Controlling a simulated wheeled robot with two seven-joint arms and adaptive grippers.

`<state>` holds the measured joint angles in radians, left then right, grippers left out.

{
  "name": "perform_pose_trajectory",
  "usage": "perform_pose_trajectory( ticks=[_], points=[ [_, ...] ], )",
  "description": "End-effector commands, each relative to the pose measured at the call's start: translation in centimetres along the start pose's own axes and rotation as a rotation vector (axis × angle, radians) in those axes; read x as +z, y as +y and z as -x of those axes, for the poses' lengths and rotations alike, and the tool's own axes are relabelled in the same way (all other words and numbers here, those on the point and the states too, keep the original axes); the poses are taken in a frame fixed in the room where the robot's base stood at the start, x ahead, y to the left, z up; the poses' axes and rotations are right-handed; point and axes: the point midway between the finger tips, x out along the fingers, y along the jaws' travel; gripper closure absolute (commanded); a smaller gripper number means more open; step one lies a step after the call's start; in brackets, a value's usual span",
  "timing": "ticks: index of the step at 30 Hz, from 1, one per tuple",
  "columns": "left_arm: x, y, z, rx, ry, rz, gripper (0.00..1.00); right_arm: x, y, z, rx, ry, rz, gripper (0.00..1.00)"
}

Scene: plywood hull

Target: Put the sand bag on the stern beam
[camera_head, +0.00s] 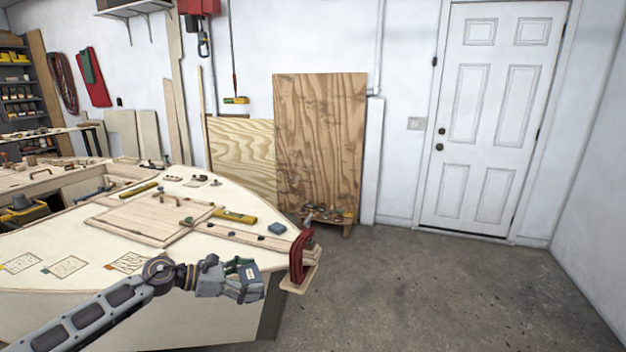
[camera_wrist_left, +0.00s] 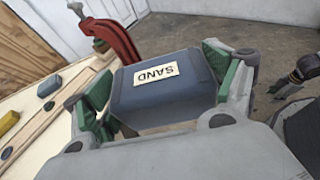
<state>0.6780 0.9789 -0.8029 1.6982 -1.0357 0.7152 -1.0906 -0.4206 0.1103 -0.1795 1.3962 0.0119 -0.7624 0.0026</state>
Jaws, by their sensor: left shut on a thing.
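The sand bag (camera_head: 250,277) is a small blue-grey block-shaped bag with a pale label reading SAND. It shows large in the left wrist view (camera_wrist_left: 165,100). My left gripper (camera_head: 245,276) is shut on it, with green pads on its two sides. The gripper holds it in front of the near edge of the hull deck, left of the red clamp. A long wooden beam (camera_head: 246,239) runs across the deck toward the red clamp (camera_head: 301,256); I cannot tell for sure that it is the stern beam.
A small blue block (camera_head: 277,228) and a yellow tool (camera_head: 234,216) lie on the deck near the beam. A hatch board with a handle (camera_head: 156,213) is farther left. The concrete floor (camera_head: 430,290) right of the hull is clear, up to the white door (camera_head: 490,120).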

Motion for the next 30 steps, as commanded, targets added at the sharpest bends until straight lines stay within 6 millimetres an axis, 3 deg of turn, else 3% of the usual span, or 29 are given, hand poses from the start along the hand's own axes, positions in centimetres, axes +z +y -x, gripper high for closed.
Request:
perform_pose_trajectory(
  ticks=[30],
  points=[
    [0.4, 1.4, -1.2, 0.213, -0.003, 0.074, 0.59, -0.5, 0.1, 0.1, 0.001, 0.007, 0.0, 0.6]
  ],
)
